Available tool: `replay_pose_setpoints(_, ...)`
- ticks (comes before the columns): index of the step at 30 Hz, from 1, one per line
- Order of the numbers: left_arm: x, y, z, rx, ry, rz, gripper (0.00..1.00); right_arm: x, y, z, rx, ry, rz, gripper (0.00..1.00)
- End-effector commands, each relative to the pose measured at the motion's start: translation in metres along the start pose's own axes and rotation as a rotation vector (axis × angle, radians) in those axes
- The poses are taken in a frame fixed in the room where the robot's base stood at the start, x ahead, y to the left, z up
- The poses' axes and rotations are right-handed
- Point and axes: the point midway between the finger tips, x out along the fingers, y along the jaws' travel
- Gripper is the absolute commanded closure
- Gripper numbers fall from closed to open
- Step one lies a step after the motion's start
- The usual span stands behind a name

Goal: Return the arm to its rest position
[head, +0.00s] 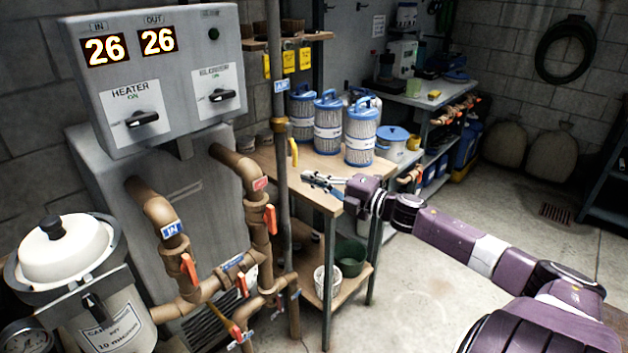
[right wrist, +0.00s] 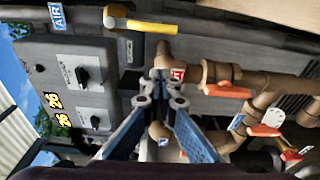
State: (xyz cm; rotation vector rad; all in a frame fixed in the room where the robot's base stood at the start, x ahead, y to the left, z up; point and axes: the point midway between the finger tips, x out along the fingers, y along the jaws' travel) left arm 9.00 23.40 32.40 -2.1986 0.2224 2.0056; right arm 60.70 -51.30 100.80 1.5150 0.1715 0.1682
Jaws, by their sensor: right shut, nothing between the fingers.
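My right arm (head: 455,235) is purple and reaches in from the lower right of the head view, stretched toward the middle. My right gripper (head: 316,180) appears over the front part of the wooden table. Its fingers are shut with nothing between them. In the right wrist view the blue-padded fingers (right wrist: 160,95) meet at their tips, with brown pipes and the heater box behind them. No contact with the table or pipes can be made out. My left gripper is not in view.
The wooden table (head: 300,196) carries several blue-and-white filter cartridges (head: 328,125). The grey heater box (head: 165,60) and orange-handled valves (head: 270,220) are further left. Open concrete floor (head: 440,295) lies around my arm.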

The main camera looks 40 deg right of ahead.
Motion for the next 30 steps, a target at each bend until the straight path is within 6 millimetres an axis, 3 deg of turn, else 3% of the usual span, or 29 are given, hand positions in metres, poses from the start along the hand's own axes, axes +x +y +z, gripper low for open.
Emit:
replay_pose_setpoints(24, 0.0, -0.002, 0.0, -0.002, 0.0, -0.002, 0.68, -0.008, -0.001, -0.001, 0.002, -0.001, 0.0, 1.0)
replay_pose_setpoints(28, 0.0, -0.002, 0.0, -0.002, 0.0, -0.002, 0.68, -0.008, -0.019, -0.008, 0.059, -0.039, -0.016, 1.0)
replay_pose_setpoints(30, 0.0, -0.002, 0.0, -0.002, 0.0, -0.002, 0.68, -0.01, -0.041, -0.017, 0.133, -0.091, -0.039, 1.0)
